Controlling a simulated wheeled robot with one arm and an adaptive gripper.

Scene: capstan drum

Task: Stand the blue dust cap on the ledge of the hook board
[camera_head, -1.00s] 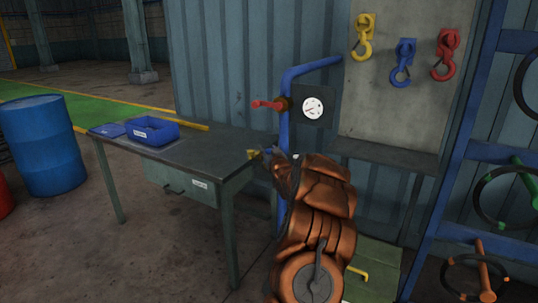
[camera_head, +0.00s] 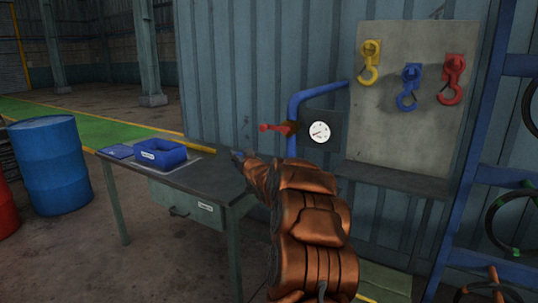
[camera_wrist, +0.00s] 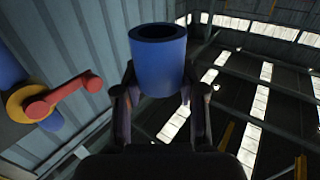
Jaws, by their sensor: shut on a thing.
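My gripper (camera_wrist: 160,100) is shut on the blue dust cap (camera_wrist: 158,60), a short blue cylinder with a dark round opening at its upper end in the wrist view. In the head view my arm reaches forward over the right end of the workbench, and a small dark blue bit of the cap (camera_head: 237,156) shows at its tip. The fingers are mostly hidden there. The hook board (camera_head: 385,140) is a grey panel on the wall to the right, with a dark ledge (camera_head: 395,181) along its bottom. The cap is left of the board and apart from it.
A red-handled valve (camera_head: 272,127) on a blue pipe (camera_head: 293,105) and a gauge (camera_head: 319,131) stand between cap and board. Yellow (camera_head: 370,62), blue (camera_head: 409,88) and red (camera_head: 452,80) hooks hang above the ledge. A blue bin (camera_head: 160,153) sits on the workbench (camera_head: 200,179).

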